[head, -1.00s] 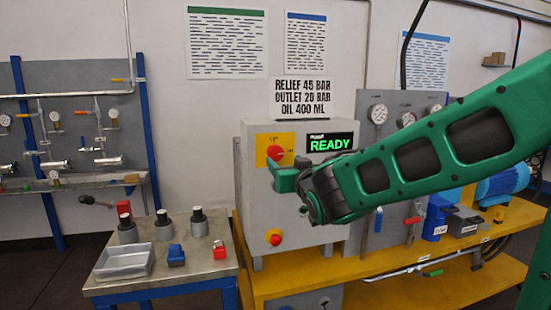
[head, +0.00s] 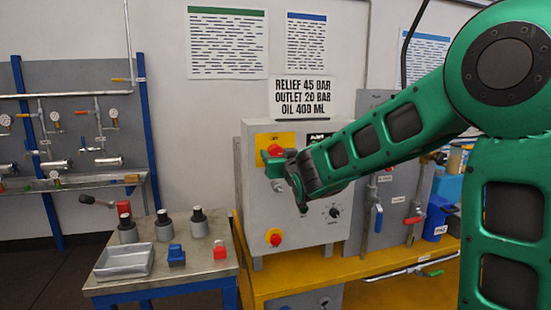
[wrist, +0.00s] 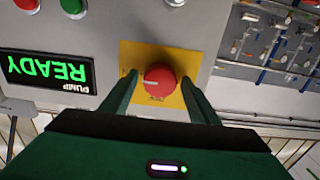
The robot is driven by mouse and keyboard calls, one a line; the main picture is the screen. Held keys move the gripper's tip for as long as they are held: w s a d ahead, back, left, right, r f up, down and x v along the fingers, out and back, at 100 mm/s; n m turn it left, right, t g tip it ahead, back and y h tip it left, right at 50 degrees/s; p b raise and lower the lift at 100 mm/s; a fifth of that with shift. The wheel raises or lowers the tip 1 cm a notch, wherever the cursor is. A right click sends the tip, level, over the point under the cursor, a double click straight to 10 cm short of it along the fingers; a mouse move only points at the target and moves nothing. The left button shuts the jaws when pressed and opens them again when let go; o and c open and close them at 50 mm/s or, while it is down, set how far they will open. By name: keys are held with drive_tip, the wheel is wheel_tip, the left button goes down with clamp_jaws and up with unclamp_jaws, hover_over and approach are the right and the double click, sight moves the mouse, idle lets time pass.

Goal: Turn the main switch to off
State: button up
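The main switch is a red round knob on a yellow plate on the front of a grey control box (head: 250,210). In the head view the knob (head: 275,150) shows just above my gripper (head: 273,163). In the wrist view, which is upside down, the knob (wrist: 158,80) sits between the two fingers of my open gripper (wrist: 160,88), with a visible gap on each side. Its white mark points left there. Small lettering on the yellow plate (wrist: 135,52) is hard to read. How far the fingertips reach along the knob cannot be told.
The lit READY display (wrist: 48,70) is beside the switch, mostly hidden by my arm in the head view. A red mushroom button (head: 274,238) and a black dial (head: 335,212) sit lower on the box. A small table (head: 215,268) with cylinders and a tray stands left.

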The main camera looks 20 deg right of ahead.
drive_tip(key=c, duration=0.8)
drive_tip(key=shift+a, duration=0.1)
drive_tip(key=shift+n, duration=0.5)
drive_tip(key=n, duration=0.3)
drive_tip(key=shift+n, duration=0.4)
drive_tip(key=n, duration=0.4)
drive_tip(key=shift+n, duration=0.3)
drive_tip(key=n, duration=0.4)
drive_tip(key=shift+a+f, duration=0.1)
drive_tip(key=shift+f+n, duration=0.15)
drive_tip(key=shift+n, duration=2.05)
drive_tip(key=shift+a, duration=0.1)
